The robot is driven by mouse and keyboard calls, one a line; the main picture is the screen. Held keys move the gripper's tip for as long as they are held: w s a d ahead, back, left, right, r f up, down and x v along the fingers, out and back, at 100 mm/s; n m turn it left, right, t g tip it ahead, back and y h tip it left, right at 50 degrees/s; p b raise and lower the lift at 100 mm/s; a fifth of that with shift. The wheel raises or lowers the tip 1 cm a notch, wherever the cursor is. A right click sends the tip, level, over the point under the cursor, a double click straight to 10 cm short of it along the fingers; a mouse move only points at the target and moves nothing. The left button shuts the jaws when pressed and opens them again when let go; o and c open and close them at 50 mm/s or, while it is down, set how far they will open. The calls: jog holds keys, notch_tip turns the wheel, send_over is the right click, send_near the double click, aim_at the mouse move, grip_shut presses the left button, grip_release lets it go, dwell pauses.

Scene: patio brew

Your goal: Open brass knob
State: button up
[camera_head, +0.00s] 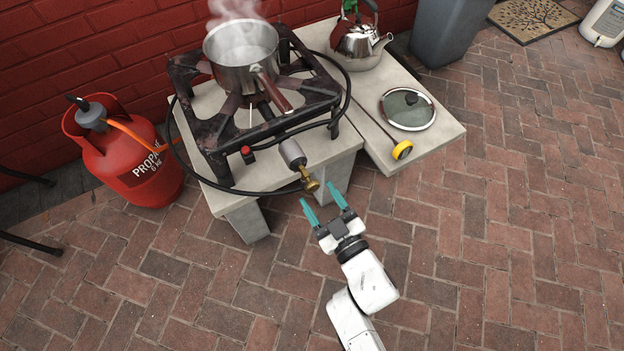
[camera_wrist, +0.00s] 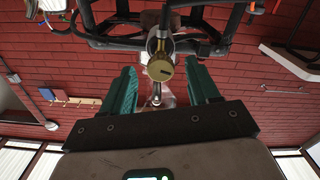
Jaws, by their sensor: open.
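The brass knob (camera_head: 312,185) sits at the front end of the burner's grey valve body, at the near edge of the concrete slab. In the wrist view the brass knob (camera_wrist: 161,68) shows as a round face in the upper middle. My gripper (camera_head: 324,204) is open, with its two teal fingers pointing toward the knob from the front right. In the wrist view the fingers of my gripper (camera_wrist: 160,92) stand left and right of the knob in the picture, with a gap to each side. Nothing is between the fingertips that I can see touching them.
A steaming steel pot (camera_head: 240,65) stands on the dark burner frame (camera_head: 205,125). A black hose runs around the burner past a red button (camera_head: 246,150). A red propane cylinder (camera_head: 135,165) stands left. A glass lid (camera_head: 408,109) and kettle (camera_head: 358,40) lie right. The front paving is clear.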

aim_at(314, 188)
jog(key=p+v, duration=0.1)
jog(key=v, duration=0.4)
jog(key=shift+s+d, duration=0.1)
jog(key=w+a+m+b, duration=0.1)
jog(key=w+m, duration=0.1)
jog(key=w+a+m+b, duration=0.2)
jog(key=w, duration=0.1)
jog(key=w+a+r+m+b, duration=0.1)
jog(key=w+a+m+b, duration=0.1)
jog(key=shift+w, duration=0.35)
dwell(1.0)
